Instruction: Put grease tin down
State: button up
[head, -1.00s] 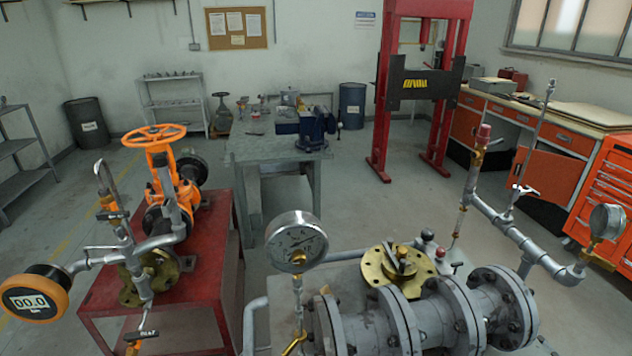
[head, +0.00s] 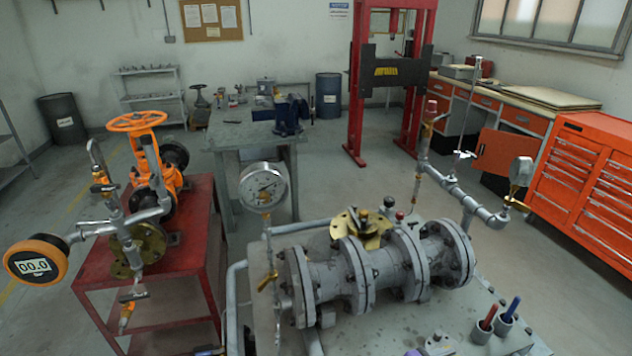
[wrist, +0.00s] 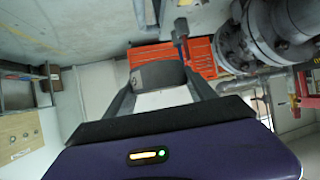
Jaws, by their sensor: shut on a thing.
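A grey flanged valve assembly (head: 335,275) with a gauge (head: 262,187) fills the near bench. Two cups with tool handles (head: 496,322) stand at its front right. A red stand (head: 195,262) bears an orange valve. An orange drawer cabinet (head: 590,190) stands right; floor between is open.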

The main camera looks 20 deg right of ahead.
jog(key=a+f+n+t+y+b, duration=0.1)
jog(key=a+f+n+t+y, duration=0.2)
jog(key=f, duration=0.3)
jog(key=a+f+n+t+y+b, duration=0.1)
jog(key=a+f+n+t+y, duration=0.1)
jog(key=a+f+n+t, duration=0.1)
jog(key=a+f+n+t+y+b, duration=0.1)
jog(key=a+f+n+t+y, duration=0.2)
jog(key=f+n, duration=0.4)
jog(key=shift+w+a+f+t+y, duration=0.15)
jog(key=shift+w+a+f+t, duration=0.1)
jog(key=shift+a+f, duration=0.35)
jog(key=shift+w+a+f+t+y, duration=0.15)
jog(key=shift+a+f+t, duration=0.1)
jog(key=shift+a+f, duration=0.3)
jog(key=w+a+n+y, duration=0.3)
jog(key=w, duration=0.2)
jog(key=shift+w+r+b, duration=0.4)
jog(key=shift+r+b, duration=0.05)
jog(key=shift+a, duration=0.1)
